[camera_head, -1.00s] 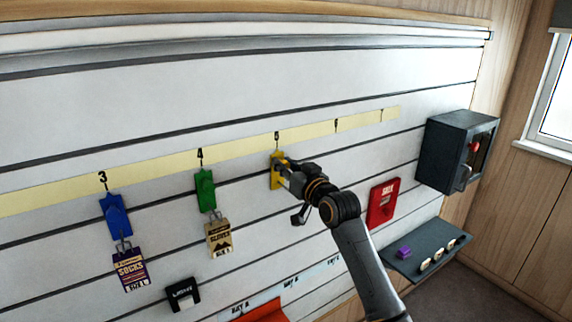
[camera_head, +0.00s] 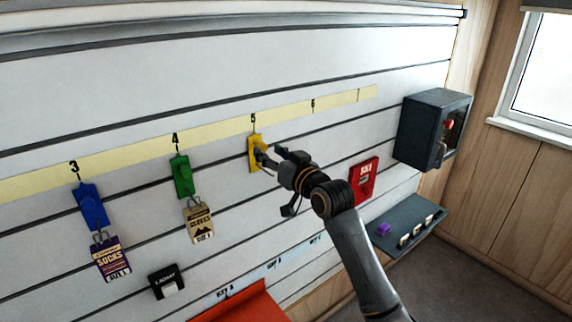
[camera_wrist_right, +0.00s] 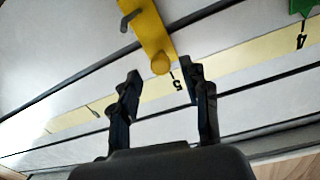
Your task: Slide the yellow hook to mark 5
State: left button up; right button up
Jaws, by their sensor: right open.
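The yellow hook (camera_head: 254,140) hangs on the slatted wall directly below mark 5 (camera_head: 253,119) on the pale yellow number strip (camera_head: 215,133). My right gripper (camera_head: 271,155) is just in front of the hook, slightly to its right, and partly covers it. In the right wrist view the gripper (camera_wrist_right: 161,75) is open, with a finger on each side. The round end of the yellow hook (camera_wrist_right: 150,30) shows between and just past the fingertips, next to the printed 5 (camera_wrist_right: 177,85). I see no grip on it. My left gripper is out of view.
A green hook (camera_head: 182,175) with a gloves pack hangs under 4, a blue hook (camera_head: 90,205) with a socks pack under 3. Right of my arm are a red panel (camera_head: 364,180), a dark box (camera_head: 425,125) and a grey shelf (camera_head: 410,222). The strip toward 6 is clear.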

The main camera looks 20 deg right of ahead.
jog(key=v, duration=0.8)
jog(key=shift+w+f, duration=0.1)
jog(key=s+d+f+m+g+h, duration=0.1)
jog(key=f+g, duration=0.1)
jog(key=f, duration=1.2)
jog(key=s+d+f+g+h+b, duration=0.1)
jog(key=s+d+f+g, duration=0.1)
jog(key=f, duration=1.1)
jog(key=s+d+f+m+g+h, duration=0.1)
jog(key=f+g+h, duration=0.1)
jog(key=f, duration=1.2)
jog(key=s+f+n+g+b, duration=0.1)
jog(key=s+f+g, duration=0.1)
jog(key=s+f, duration=0.7)
jog(key=s+f+g, duration=0.2)
jog(key=s+f, duration=0.5)
jog(key=f, duration=0.5)
jog(key=s+f+g, duration=0.2)
jog(key=s+f, duration=0.3)
jog(key=s, duration=0.7)
jog(key=s+f+n+g, duration=0.1)
jog(key=s+f, duration=0.5)
jog(key=s, duration=0.6)
jog(key=s+f+g+h+b, duration=0.1)
jog(key=s+f+g, duration=0.2)
jog(key=s, duration=0.9)
notch_tip(320, 180, down, 2)
jog(key=shift+s+d+f+n, duration=0.15)
jog(key=shift+s+d+n, duration=0.1)
jog(key=shift+n, duration=0.15)
